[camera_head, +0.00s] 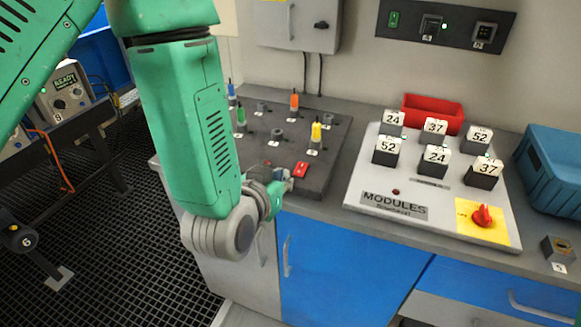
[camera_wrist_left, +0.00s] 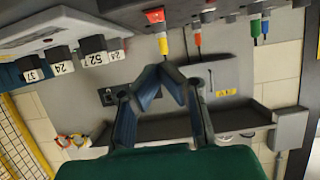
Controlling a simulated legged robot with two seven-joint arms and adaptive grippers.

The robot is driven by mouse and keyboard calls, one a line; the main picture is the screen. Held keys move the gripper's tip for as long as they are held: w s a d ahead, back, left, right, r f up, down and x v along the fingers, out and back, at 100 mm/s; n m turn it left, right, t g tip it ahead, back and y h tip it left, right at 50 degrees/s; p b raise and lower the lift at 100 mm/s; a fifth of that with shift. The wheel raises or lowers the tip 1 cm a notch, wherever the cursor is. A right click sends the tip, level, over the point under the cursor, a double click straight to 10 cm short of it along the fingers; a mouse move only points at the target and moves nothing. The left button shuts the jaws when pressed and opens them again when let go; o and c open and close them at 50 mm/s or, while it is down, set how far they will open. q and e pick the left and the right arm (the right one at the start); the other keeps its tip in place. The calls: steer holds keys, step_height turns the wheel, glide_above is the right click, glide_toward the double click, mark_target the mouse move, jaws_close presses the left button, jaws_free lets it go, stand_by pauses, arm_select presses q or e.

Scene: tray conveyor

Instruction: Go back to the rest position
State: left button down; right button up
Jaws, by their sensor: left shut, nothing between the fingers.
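My left arm reaches down in front of the counter, green with a grey wrist. Its gripper (camera_head: 277,190) is mostly hidden behind the wrist in the head view, near the front edge of the dark plug board (camera_head: 325,179). In the left wrist view my left gripper (camera_wrist_left: 163,72) shows two dark fingers with tips together and nothing between them. My right gripper is in neither view.
A white MODULES panel (camera_head: 356,196) with several numbered blocks and a red knob (camera_head: 482,216) lies on the counter. A red bin (camera_head: 433,110) and a blue crate (camera_head: 552,165) stand behind and right. Colored plugs stand upright on the board. Dark grating floor (camera_head: 130,250) lies left.

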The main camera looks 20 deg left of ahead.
arm_select(q)
steer(key=shift+s+a, duration=0.15)
steer(key=shift+s, duration=0.2)
steer(key=shift+d, duration=0.2)
steer(key=s+a+f+g+b, duration=0.25)
steer(key=s+f, duration=0.25)
steer(key=f, duration=0.5)
steer(key=s+a+f+g+b, duration=0.15)
steer(key=s+f+g, duration=0.35)
steer(key=f, duration=0.5)
steer(key=s+a+f+g+b, duration=0.1)
steer(key=s+a+f+g, duration=0.1)
steer(key=s+f, duration=0.3)
steer(key=s+a+f+g+b, duration=0.1)
steer(key=s+a+f+g, duration=0.2)
steer(key=s, duration=0.9)
step_height(320, 180, down, 3)
steer(key=shift+a+r+g, duration=0.1)
steer(key=shift+a+g, duration=0.25)
steer(key=shift+a, duration=0.45)
steer(key=shift+w, duration=0.1)
